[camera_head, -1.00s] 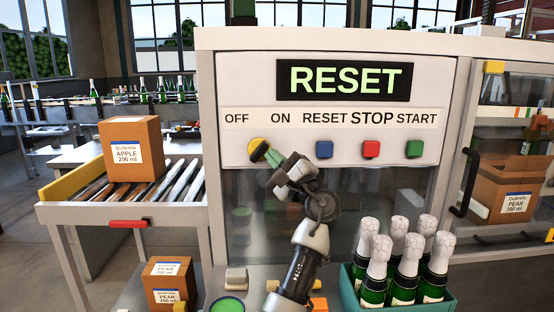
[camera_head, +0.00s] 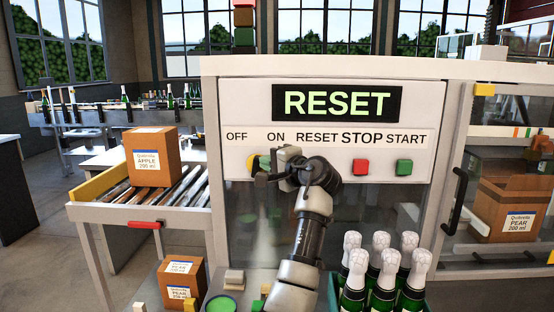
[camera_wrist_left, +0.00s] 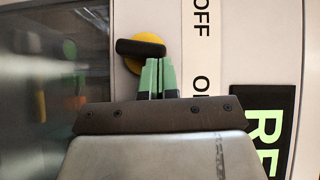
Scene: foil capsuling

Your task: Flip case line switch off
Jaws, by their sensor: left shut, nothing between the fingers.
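The case line switch is a yellow disc (camera_head: 254,164) with a black bar handle on the white panel, below the OFF and ON labels. In the left wrist view the black handle (camera_wrist_left: 138,48) lies across the yellow disc (camera_wrist_left: 130,65), upright relative to the turned lettering. My left gripper (camera_head: 265,162) is at the switch and partly covers it in the head view. In the left wrist view its green fingertips (camera_wrist_left: 158,62) are together and empty, at the ON side of the handle; I cannot tell whether they touch it. My right gripper is not in view.
Red (camera_head: 361,167) and green (camera_head: 404,167) buttons sit right of the switch; my arm hides the blue one. The display (camera_head: 337,103) reads RESET. Bottles (camera_head: 381,268) stand below at right. A boxed conveyor (camera_head: 152,150) is at left.

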